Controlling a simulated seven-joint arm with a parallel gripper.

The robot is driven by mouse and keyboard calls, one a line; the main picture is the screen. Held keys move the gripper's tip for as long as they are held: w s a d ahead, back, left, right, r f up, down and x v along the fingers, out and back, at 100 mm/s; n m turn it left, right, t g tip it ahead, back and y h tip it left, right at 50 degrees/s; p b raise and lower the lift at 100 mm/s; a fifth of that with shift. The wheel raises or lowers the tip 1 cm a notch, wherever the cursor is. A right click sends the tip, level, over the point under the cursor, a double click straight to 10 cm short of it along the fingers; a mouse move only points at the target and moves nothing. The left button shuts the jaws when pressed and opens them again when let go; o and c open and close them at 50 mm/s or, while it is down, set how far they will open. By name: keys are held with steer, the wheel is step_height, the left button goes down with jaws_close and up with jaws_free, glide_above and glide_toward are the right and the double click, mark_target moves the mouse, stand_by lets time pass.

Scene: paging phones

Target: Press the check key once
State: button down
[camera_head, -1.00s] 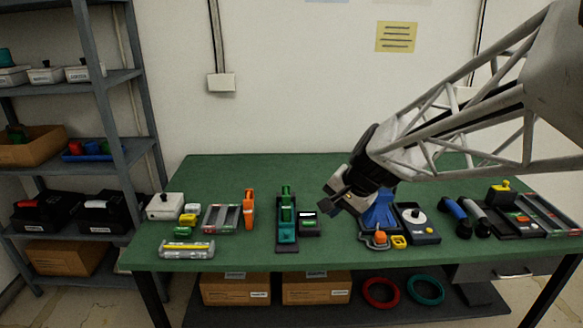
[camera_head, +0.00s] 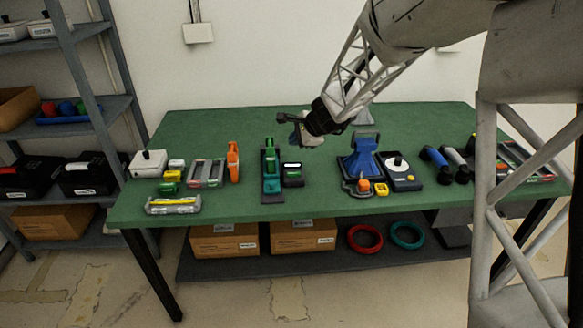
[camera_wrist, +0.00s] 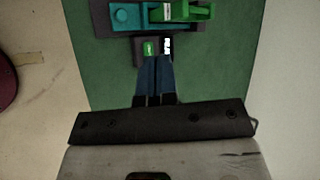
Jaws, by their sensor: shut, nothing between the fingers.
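A small dark box (camera_head: 292,175) stands on the green table, close against the right side of a teal phone base (camera_head: 272,186) with a green handset (camera_head: 269,160). In the wrist view the box (camera_wrist: 138,51) has a green key (camera_wrist: 149,48) and a white label (camera_wrist: 167,45) too small to read; I cannot confirm which key is the check key. My gripper (camera_head: 298,138) is shut and empty, above and behind the box in the head view. In the wrist view its fingertips (camera_wrist: 157,58) overlap the box's near edge, beside the green key. Contact does not show.
A blue phone (camera_head: 360,165), an orange item (camera_head: 233,161) and a grey tray (camera_head: 207,173) stand along the table's front part. A white box (camera_head: 148,163) is at the left. The green table (camera_head: 210,125) is clear at the back. A shelf stands left.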

mark_target(293, 174)
steer(key=w+f+m+t, duration=0.1)
steer(key=w+f+m, duration=0.3)
steer(key=w+f, duration=0.3)
steer(key=shift+w, duration=0.7)
steer(key=shift+f, duration=0.1)
steer(key=shift+f, duration=0.1)
steer(key=shift+f, duration=4.3)
steer(key=shift+f, duration=0.85)
steer(key=shift+r, duration=0.85)
